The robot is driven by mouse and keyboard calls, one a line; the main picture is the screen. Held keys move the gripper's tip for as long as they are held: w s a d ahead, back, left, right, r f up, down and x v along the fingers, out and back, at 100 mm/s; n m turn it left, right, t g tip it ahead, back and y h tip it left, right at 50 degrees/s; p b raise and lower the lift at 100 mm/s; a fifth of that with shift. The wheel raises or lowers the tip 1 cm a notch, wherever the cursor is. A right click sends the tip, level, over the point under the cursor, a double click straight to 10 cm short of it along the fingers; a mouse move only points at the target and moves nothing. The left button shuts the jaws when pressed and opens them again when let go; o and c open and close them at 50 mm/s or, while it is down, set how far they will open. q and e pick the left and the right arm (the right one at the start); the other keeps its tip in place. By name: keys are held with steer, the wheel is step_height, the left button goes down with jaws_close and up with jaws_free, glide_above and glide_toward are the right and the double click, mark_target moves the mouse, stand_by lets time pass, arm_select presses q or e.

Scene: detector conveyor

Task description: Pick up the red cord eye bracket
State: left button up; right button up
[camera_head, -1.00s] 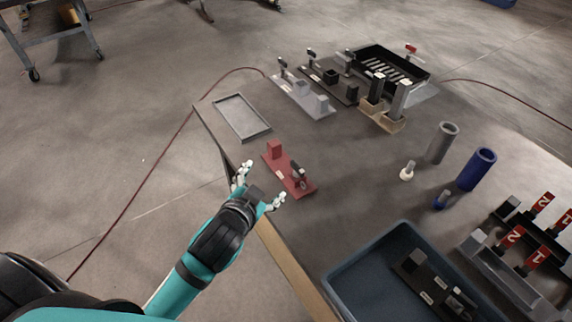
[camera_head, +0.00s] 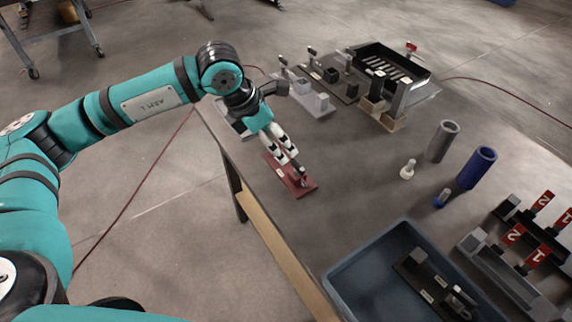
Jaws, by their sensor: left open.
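The red cord eye bracket (camera_head: 302,189) is a flat red plate with raised parts, lying on the table near its left edge. My left gripper (camera_head: 286,160) is above it, fingers pointing down toward the plate. The fingers are open and hide the bracket's far block and part of its middle. I cannot tell whether the fingertips touch the bracket. My right gripper is not in view.
A grey tray (camera_head: 247,136) lies behind my left arm, mostly covered. Grey and black bracket plates (camera_head: 322,108) stand at the back. Grey (camera_head: 442,142) and blue (camera_head: 477,168) cylinders stand to the right. A blue bin (camera_head: 345,276) holding a black bracket is in front.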

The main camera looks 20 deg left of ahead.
mark_target(296, 166)
arm_select(q)
steer(key=p+x, duration=0.1)
steer(key=x, duration=0.3)
steer(key=p+x, duration=0.1)
steer(key=x, duration=0.2)
steer(key=a+p+x, duration=0.1)
steer(key=x, duration=0.3)
steer(key=shift+w+f+p, duration=0.25)
steer(key=shift+f+p, duration=0.1)
steer(key=shift+f, duration=0.05)
steer(key=shift+w+d+f+p, duration=0.25)
steer(key=shift+f+p, duration=0.05)
steer(key=shift+p, duration=0.05)
steer(key=x, duration=0.2)
steer(key=p+x, duration=0.1)
steer(key=shift+w+d+f, duration=0.2)
steer(key=shift+w+d, duration=0.05)
steer(key=shift+w, duration=0.05)
steer(key=shift+w+d+f+p, duration=0.15)
steer(key=shift+f+p, duration=0.15)
steer(key=shift+f, duration=0.15)
steer(key=shift+c, duration=1.1)
steer(key=c, duration=1.4)
steer(key=shift+r, duration=0.1)
jaws_close()
